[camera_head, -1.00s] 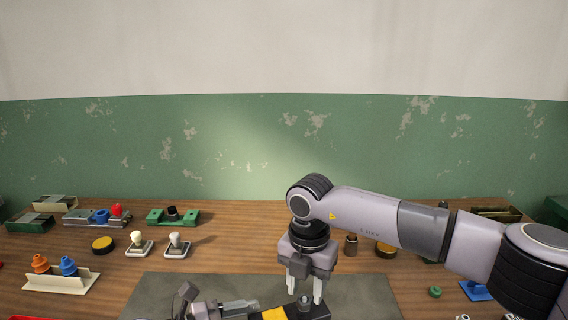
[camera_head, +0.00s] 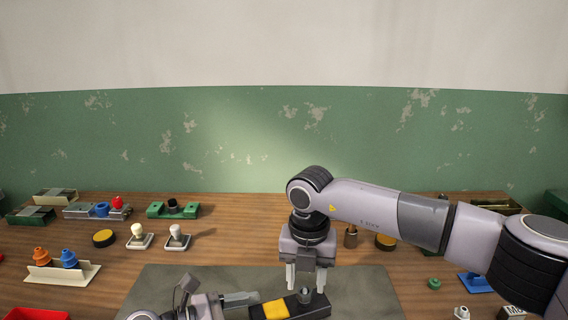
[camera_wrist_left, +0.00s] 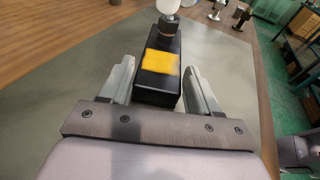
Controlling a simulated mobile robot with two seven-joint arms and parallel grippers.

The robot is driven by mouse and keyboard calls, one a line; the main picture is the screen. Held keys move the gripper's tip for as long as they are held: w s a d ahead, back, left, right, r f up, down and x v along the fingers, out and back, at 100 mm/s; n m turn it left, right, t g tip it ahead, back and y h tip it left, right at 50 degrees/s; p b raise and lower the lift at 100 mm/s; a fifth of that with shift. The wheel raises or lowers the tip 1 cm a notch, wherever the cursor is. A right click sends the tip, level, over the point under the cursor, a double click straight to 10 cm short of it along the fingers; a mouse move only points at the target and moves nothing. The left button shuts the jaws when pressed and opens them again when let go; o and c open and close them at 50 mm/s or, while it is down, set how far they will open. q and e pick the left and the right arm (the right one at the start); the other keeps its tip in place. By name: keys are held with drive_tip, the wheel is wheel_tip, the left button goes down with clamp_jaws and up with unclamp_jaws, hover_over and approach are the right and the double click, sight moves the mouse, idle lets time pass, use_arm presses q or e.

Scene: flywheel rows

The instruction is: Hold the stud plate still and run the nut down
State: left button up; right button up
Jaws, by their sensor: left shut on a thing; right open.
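The stud plate is a black block with a yellow patch (camera_head: 276,309) at the bottom of the head view; it also shows in the left wrist view (camera_wrist_left: 158,72). A grey stud with the nut (camera_head: 305,297) stands up from its right part; thread detail is too small to tell. My left gripper (camera_wrist_left: 157,80) is shut on the plate, one finger along each long side; it also shows in the head view (camera_head: 240,302). My right gripper (camera_head: 306,283) points down, open, with its fingertips just above and around the stud top. I cannot tell whether they touch it.
A grey mat (camera_head: 350,285) lies under the work. A green ring (camera_head: 434,284) and a blue part (camera_head: 476,284) are on the right.

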sight(306, 290)
drive_tip(key=n, duration=0.6)
drive_tip(key=shift+d, duration=0.1)
drive_tip(key=n, duration=0.6)
drive_tip(key=shift+w, duration=0.1)
drive_tip(key=n, duration=1.2)
idle(0.4)
drive_tip(key=shift+f, duration=0.1)
drive_tip(key=shift+f, duration=1.4)
